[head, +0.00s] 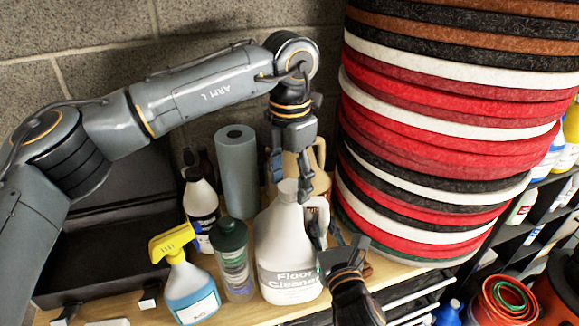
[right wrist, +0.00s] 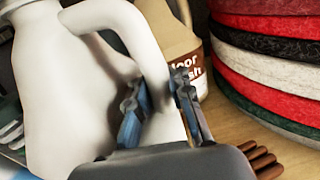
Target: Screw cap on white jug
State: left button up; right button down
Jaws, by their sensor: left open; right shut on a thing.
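The white jug (head: 285,250), labelled "Floor Cleaner", stands upright on the wooden shelf. It fills the left of the right wrist view (right wrist: 70,95). My left gripper (head: 291,180) points down over the jug's top, open, its fingers on either side of the neck area. I cannot make out a separate cap there; the fingers partly cover the top. My right gripper (head: 333,240) is shut on the jug's handle (head: 322,212) from the front right. In the right wrist view its fingers (right wrist: 160,108) close around the handle's lower part.
A spray bottle (head: 190,290), green-capped bottle (head: 234,265), black-and-white bottle (head: 200,205) and grey roll (head: 236,165) crowd the jug's left. A tan jug (right wrist: 170,35) stands behind. A tall stack of round pads (head: 430,140) rises close on the right.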

pick_arm(q)
jog(key=c, duration=1.2)
jog(key=o, duration=1.4)
jog(key=shift+c, duration=0.2)
notch_tip(320, 180, up, 12)
pick_arm(e)
jog(key=c, duration=1.1)
grip_release()
jog(key=shift+c, duration=0.2)
